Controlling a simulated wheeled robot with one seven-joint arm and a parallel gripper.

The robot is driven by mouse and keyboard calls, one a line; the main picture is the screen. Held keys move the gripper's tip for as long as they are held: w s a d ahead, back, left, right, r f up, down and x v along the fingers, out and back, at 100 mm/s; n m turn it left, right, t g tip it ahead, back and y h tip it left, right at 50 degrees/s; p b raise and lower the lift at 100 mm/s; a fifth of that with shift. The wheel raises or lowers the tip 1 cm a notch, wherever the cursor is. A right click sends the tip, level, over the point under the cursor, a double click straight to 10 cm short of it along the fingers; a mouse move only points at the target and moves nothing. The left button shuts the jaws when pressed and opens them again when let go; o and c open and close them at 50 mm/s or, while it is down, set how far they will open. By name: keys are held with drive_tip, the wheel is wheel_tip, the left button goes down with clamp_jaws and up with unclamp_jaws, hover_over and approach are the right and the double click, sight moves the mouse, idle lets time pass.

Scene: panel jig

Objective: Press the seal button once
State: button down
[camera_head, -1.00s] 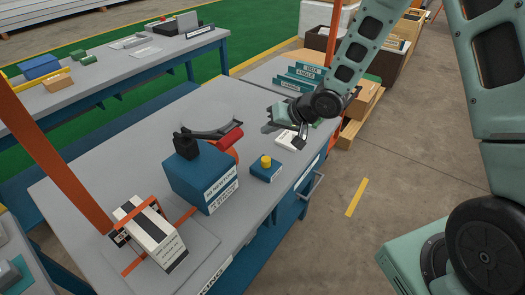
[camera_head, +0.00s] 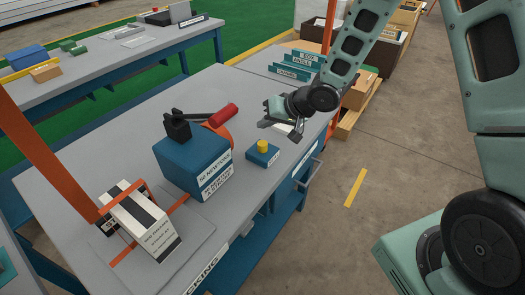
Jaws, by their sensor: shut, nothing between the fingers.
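The seal button is a yellow cap (camera_head: 262,146) on a small blue box (camera_head: 262,154) on the grey bench, near its front edge. My gripper (camera_head: 268,116) is just beyond the button in the picture and looks above the bench, apart from the cap. Its fingers point left and look closed with nothing held. The exact gap between fingertips and button is hard to tell from this single view.
A larger blue box (camera_head: 193,165) with a black clamp and red-handled lever (camera_head: 223,115) stands left of the button. A striped carton (camera_head: 140,222) under an orange frame is at the front left. Labelled teal racks (camera_head: 295,66) and a white item lie behind my gripper.

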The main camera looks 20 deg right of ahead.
sight(260, 143)
drive_tip(key=shift+f+b, duration=1.15)
drive_tip(key=shift+f, duration=0.95)
idle(0.3)
drive_tip(key=shift+f, duration=0.4)
drive_tip(key=shift+f+b, duration=0.6)
drive_tip(key=shift+f, duration=0.15)
idle(0.9)
drive_tip(key=shift+r, duration=0.15)
drive_tip(key=shift+r+p, duration=1.05)
drive_tip(key=shift+p, duration=0.25)
drive_tip(key=shift+r, duration=0.1)
wheel_tip(260, 143, up, 5)
drive_tip(key=p, duration=0.5)
